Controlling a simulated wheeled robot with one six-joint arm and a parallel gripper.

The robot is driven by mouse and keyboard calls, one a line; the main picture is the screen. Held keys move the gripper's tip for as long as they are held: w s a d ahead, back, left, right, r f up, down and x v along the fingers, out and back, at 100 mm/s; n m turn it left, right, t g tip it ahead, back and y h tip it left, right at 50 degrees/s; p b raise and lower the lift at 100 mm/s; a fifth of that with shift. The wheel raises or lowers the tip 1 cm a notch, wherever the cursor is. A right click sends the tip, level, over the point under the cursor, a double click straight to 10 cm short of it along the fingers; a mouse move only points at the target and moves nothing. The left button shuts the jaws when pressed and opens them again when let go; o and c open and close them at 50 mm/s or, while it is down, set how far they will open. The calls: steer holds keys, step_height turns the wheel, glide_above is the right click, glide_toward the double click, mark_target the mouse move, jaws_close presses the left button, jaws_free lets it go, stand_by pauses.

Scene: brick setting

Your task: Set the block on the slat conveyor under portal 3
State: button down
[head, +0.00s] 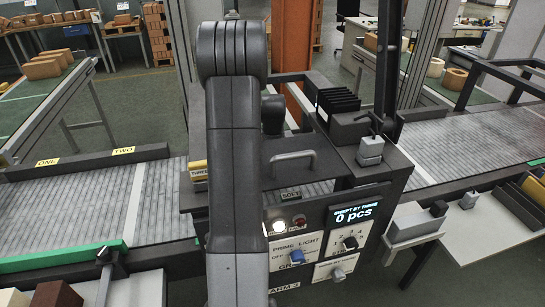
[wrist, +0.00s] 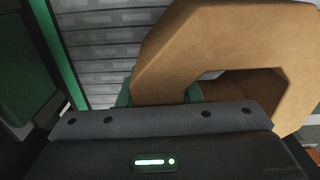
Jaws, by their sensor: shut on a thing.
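In the wrist view, my gripper (wrist: 160,96) is shut on a tan block (wrist: 190,45) with slanted corners and an opening through it. Grey conveyor slats (wrist: 100,45) show beyond the block at the left. In the head view, the slat conveyor (head: 75,207) runs across the picture and passes under a dark portal housing (head: 285,163). A yellow label reading THREE (head: 198,168) is at its left edge. My arm covers the middle of that view, and the gripper and block are hidden there. I cannot tell whether the block touches the slats.
The portal's front has a control panel (head: 325,240) with knobs and a display reading 0 pcs. Labels ONE (head: 47,162) and TWO (head: 123,151) mark the rail at left. A green edge strip (head: 65,257) borders the belt. The visible belt at left and right (head: 465,145) is clear.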

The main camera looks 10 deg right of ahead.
steer(key=shift+f+p, duration=0.3)
steer(key=shift+f, duration=1.6)
steer(key=shift+f, duration=0.1)
steer(key=c, duration=1)
jaws_free()
steer(key=shift+s+f, duration=0.1)
step_height(320, 180, up, 12)
steer(key=shift+r+b, duration=0.15)
steer(key=shift+b, duration=0.5)
